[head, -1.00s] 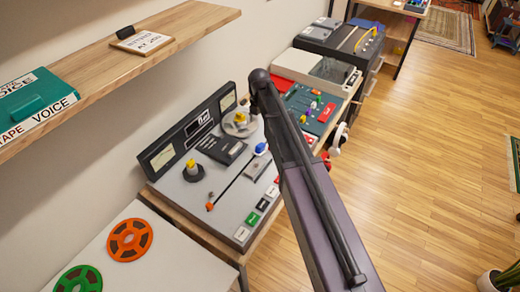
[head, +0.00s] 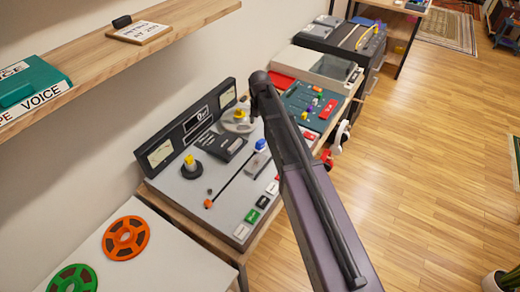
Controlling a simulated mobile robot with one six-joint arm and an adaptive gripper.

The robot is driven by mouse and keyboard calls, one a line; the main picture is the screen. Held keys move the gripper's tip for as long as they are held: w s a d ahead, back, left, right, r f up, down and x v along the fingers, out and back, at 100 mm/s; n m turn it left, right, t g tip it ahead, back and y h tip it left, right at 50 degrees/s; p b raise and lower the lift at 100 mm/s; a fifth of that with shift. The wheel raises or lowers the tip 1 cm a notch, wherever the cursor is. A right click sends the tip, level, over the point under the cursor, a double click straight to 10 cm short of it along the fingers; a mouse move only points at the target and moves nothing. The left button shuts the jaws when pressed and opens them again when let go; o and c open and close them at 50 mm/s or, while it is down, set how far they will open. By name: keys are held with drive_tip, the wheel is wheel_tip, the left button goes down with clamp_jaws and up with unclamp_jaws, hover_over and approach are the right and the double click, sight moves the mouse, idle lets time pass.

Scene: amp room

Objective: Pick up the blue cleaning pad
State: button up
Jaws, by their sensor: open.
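A small blue piece (head: 260,145), which looks like the blue cleaning pad, sits on the grey top of the reel tape machine (head: 226,208), near a small grey block. It is too small to make out its exact shape. My arm comes up from the bottom right and bends down over the machine. The dark end of my gripper (head: 254,112) shows in part beside the arm, behind and above the blue piece in the picture, apart from it. It is open and I see nothing in it. Most of the gripper is hidden by the arm.
A wooden shelf (head: 180,25) with a teal box (head: 32,88) overhangs the left. Orange (head: 126,238) and green (head: 73,279) reels lie on the white table at the front left. A mixer (head: 308,108) stands behind the machine.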

sight(260, 142)
drive_tip(key=shift+f+b, duration=2.25)
drive_tip(key=shift+f, duration=0.25)
drive_tip(key=shift+f, duration=0.1)
drive_tip(key=shift+s+d+f+b, duration=0.1)
drive_tip(key=shift+d+f+b, duration=0.05)
drive_tip(key=shift+f+b, duration=2.4)
drive_tip(key=shift+r, duration=0.1)
clamp_jaws()
